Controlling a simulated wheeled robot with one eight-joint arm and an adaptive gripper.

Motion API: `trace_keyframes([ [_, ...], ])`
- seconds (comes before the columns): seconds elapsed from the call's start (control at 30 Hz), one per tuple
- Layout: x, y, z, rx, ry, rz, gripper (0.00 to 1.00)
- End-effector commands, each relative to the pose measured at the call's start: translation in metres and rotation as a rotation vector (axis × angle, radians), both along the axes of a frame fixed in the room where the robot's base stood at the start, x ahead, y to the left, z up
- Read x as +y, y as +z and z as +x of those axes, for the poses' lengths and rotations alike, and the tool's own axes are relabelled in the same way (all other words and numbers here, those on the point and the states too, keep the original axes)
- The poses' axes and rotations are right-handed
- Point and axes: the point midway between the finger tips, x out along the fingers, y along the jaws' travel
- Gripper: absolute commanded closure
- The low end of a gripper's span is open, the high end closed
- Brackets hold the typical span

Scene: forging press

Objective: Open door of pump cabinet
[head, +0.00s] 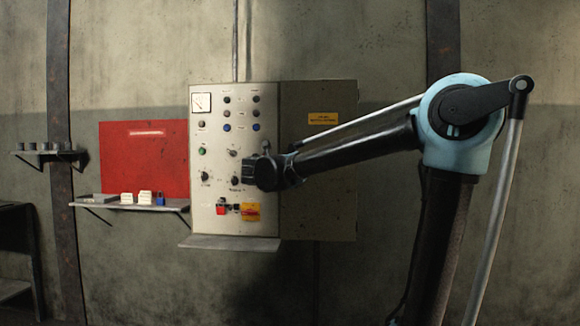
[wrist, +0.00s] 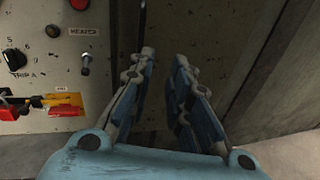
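The cabinet (head: 217,160) is a beige wall-mounted box with buttons, knobs and a red-and-yellow switch (head: 250,212) on its front. Its darker right part (head: 320,190) bears a yellow label; I cannot tell which face is the door, and it looks shut. My gripper (head: 265,172) is in front of the cabinet, near its lower right front edge. In the wrist view my gripper (wrist: 164,54) is open, with nothing seen between its blue fingers. The control panel (wrist: 85,75) lies left of the fingers, with a dark upright bar (wrist: 142,22) near the left fingertip. Contact cannot be made out.
A small ledge (head: 229,243) juts out below the cabinet. A red board (head: 145,157) and a shelf (head: 130,206) with small items are to its left. Another shelf (head: 48,154) hangs farther left. The wall right of the cabinet is bare behind my arm.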

Motion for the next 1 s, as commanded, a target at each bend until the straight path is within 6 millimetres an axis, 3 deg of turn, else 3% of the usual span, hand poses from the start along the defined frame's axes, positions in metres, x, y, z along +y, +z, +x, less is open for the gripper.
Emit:
trace_keyframes([
  [0.1,0.025,0.012,0.001,-0.024,0.036,-0.074,0.82],
  [0.23,0.031,0.015,0.006,-0.031,0.045,-0.100,0.82],
  [0.43,0.024,0.015,0.031,-0.031,0.042,-0.099,0.82],
  [1.0,0.000,0.015,0.129,-0.030,0.041,-0.097,0.82],
])
